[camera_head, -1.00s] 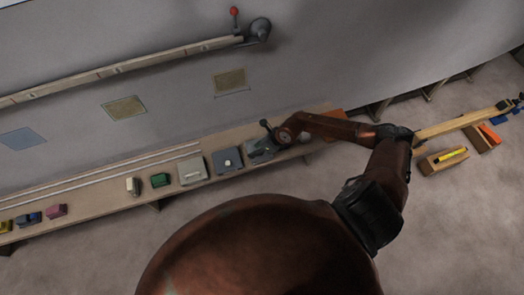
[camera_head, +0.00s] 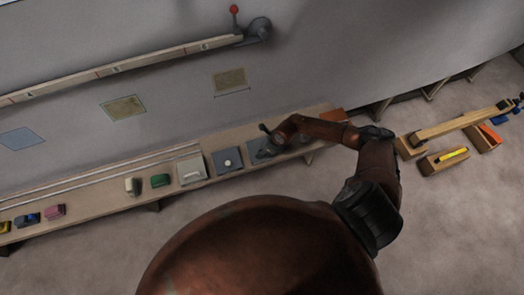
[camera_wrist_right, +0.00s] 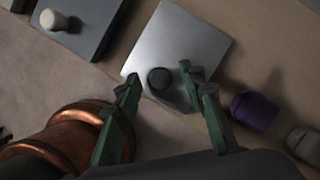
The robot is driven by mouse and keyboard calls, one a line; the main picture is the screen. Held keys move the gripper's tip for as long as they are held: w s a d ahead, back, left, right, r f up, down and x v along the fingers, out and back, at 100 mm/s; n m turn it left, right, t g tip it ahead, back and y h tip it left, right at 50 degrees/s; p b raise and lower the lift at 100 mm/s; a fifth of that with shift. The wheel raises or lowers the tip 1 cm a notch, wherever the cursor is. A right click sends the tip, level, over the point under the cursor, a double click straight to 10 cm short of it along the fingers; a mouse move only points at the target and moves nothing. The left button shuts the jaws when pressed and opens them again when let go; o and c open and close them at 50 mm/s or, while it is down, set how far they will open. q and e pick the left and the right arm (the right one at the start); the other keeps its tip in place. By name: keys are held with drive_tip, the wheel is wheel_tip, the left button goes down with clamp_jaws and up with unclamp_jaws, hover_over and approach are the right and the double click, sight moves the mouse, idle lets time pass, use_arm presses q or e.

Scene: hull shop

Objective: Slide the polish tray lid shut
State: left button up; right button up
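A shiny grey metal lid or plate (camera_wrist_right: 182,40) with a round dark knob (camera_wrist_right: 159,78) lies below my right gripper in the right wrist view. I take it for the polish tray lid, but no label shows. My right gripper (camera_wrist_right: 163,84) is open, its green fingers on either side of the knob, with small gaps visible. Whether the fingertips are down at knob height I cannot tell. In the head view the right gripper (camera_head: 268,139) is over the grey tray (camera_head: 256,156) on the bench and partly covers it. My left gripper is not in view.
Left of it on the bench (camera_head: 115,197) are a dark tray with a white knob (camera_head: 227,162) and a pale tray with a handle (camera_head: 191,171). A purple object (camera_wrist_right: 255,110) sits close to the right finger. Wood blocks (camera_head: 443,161) lie on the floor at right.

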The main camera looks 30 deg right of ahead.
drive_tip(key=shift+c, duration=0.5)
clamp_jaws()
